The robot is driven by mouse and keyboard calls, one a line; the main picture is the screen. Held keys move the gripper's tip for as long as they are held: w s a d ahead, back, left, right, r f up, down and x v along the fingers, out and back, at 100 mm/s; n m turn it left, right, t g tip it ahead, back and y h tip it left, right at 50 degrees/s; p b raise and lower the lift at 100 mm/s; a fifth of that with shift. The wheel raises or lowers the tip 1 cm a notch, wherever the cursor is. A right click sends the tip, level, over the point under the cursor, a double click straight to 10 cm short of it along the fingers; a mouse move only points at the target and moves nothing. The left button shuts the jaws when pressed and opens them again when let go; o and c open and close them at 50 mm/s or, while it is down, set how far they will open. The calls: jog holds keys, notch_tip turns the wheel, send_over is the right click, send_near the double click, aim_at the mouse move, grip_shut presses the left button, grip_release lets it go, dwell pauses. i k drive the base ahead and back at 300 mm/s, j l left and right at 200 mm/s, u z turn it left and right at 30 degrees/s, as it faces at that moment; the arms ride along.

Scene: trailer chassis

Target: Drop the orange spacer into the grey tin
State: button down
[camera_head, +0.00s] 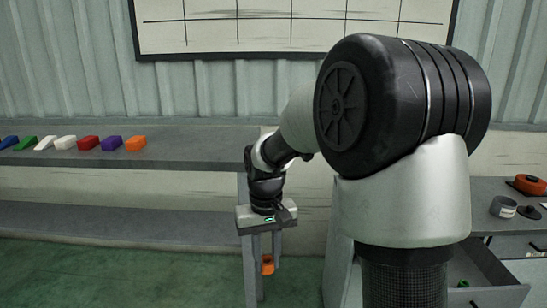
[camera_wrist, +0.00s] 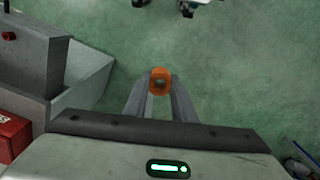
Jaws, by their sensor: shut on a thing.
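My gripper (camera_head: 266,258) hangs fingers-down in front of the bench's right end, above the green floor. It is shut on the orange spacer (camera_head: 268,267), a small ring. In the wrist view the spacer (camera_wrist: 160,80) sits between the fingertips with its hole showing. The grey tin (camera_head: 503,207), a short round can, stands on the grey cabinet top at the right. It is well apart from my gripper, with my arm between them in the picture. The tin's inside is hard to make out.
A long grey bench (camera_head: 190,146) at the left carries a row of coloured blocks, including an orange block (camera_head: 135,144). Beside the tin are a dark round piece (camera_head: 530,212) and an orange-red object (camera_head: 530,184). A drawer (camera_head: 490,297) below stands open. Green floor (camera_head: 120,280) is clear.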

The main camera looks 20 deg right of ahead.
aim_at(506, 214)
jog(key=l, duration=5.75)
